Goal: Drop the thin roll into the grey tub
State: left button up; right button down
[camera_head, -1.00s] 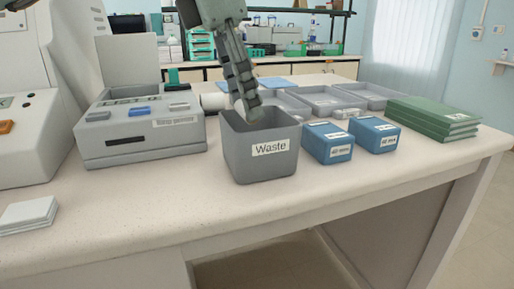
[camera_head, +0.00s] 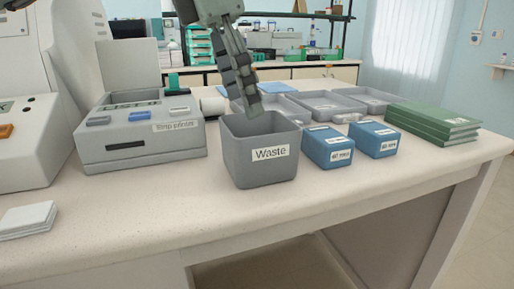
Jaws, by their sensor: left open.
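The grey tub (camera_head: 262,176), labelled "Waste", stands upright and open on the bench near the middle. My left gripper (camera_head: 249,108) comes down from above, its fingers open and pointing down, with the tips at the tub's back rim. I see nothing held between its fingers. A white roll (camera_head: 212,104) lies behind the tub at its left, partly hidden by the tub and the gripper; I cannot tell whether it is the thin roll. The inside of the tub is mostly hidden by its front wall. My right gripper is not in view.
A grey strip printer (camera_head: 140,150) stands left of the tub. Two blue boxes (camera_head: 328,150) (camera_head: 374,140) stand close at its right. Grey trays (camera_head: 325,104) lie behind, and green folders (camera_head: 432,122) at the right. White squares (camera_head: 27,220) lie front left. The bench front is clear.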

pick_arm(q)
jog(key=w+v, duration=0.1)
jog(key=v, duration=0.9)
jog(key=shift+s+a+r, duration=0.2)
jog(key=shift+s+r, duration=0.2)
jog(key=shift+s, duration=0.1)
